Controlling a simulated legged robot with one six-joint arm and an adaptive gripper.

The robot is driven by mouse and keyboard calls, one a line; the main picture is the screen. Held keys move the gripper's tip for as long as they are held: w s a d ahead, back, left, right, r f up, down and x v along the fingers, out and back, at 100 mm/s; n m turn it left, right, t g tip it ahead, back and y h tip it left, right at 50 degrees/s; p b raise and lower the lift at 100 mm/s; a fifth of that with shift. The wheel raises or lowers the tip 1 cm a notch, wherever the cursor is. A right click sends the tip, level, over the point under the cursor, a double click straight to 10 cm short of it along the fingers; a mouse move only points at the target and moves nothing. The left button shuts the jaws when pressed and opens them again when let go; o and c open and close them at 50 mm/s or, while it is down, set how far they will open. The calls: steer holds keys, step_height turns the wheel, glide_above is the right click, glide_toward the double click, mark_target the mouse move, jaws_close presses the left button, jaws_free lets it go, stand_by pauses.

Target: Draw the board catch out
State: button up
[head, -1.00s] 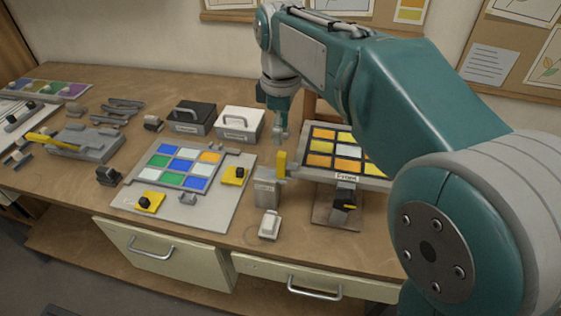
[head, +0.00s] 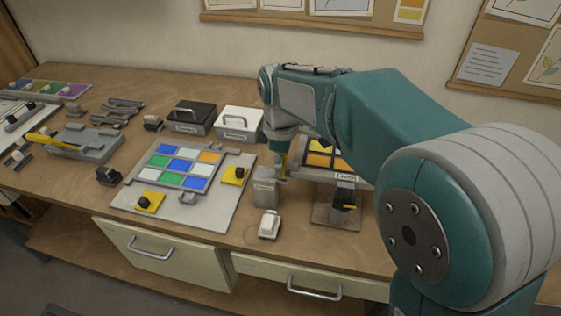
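A tilted board (head: 318,176) with orange and yellow squares stands on a brown base at the right of the bench. My gripper (head: 282,149) points down right above the yellow piece. The fingers are small and dark here, so I cannot tell whether they touch it or are open. My arm covers the board's upper and right part.
A grey panel (head: 223,208) with coloured glass squares and yellow clamps lies left of the stand. Black (head: 190,127) and white (head: 238,133) handled boxes stand behind it. A small white block (head: 269,224) lies near the front edge. Tools lie at the far left.

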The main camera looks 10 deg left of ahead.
jaws_close()
steer(key=shift+a, duration=1.9)
steer(key=o, duration=0.6)
jaws_free()
steer(key=shift+a, duration=0.15)
steer(key=shift+r, duration=0.2)
step_height(320, 180, up, 11)
steer(key=shift+w+a+r, duration=0.1)
steer(key=shift+r, duration=0.1)
